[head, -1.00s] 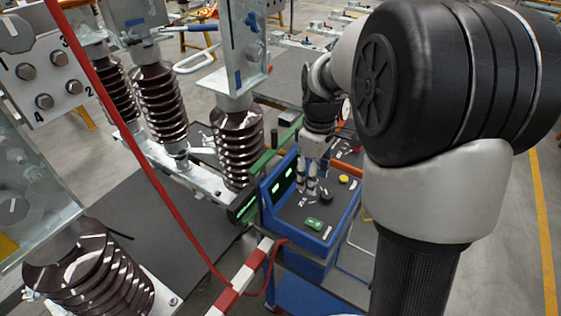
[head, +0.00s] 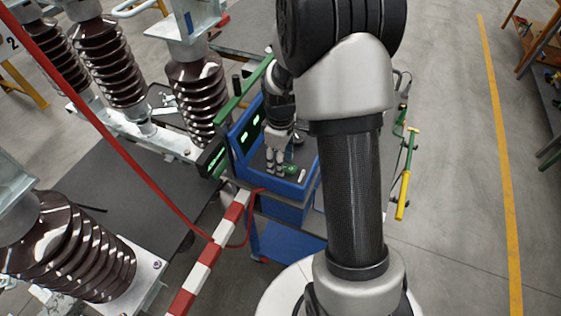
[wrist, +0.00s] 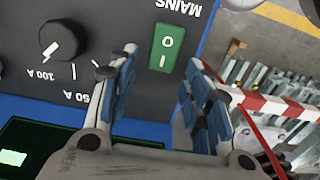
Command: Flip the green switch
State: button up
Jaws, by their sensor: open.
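The green switch (wrist: 165,47) is a rocker with a circle and a line mark, set in the dark panel of a blue test unit. In the wrist view it lies ahead of my open gripper (wrist: 160,75), between the two fingers and a little beyond their tips. In the head view the switch (head: 289,168) is a small green patch, partly hidden by my gripper (head: 275,170), which points down at the panel. The fingers look empty; contact with the panel cannot be told.
A black rotary knob (wrist: 65,39) stands left of the fingers in the wrist view. A red-and-white barrier bar (head: 208,256) runs in front of the blue unit (head: 287,187). Brown ribbed insulators (head: 107,62) and a red cable (head: 95,118) stand to the left.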

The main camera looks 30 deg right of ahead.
jog(key=shift+f, duration=0.55)
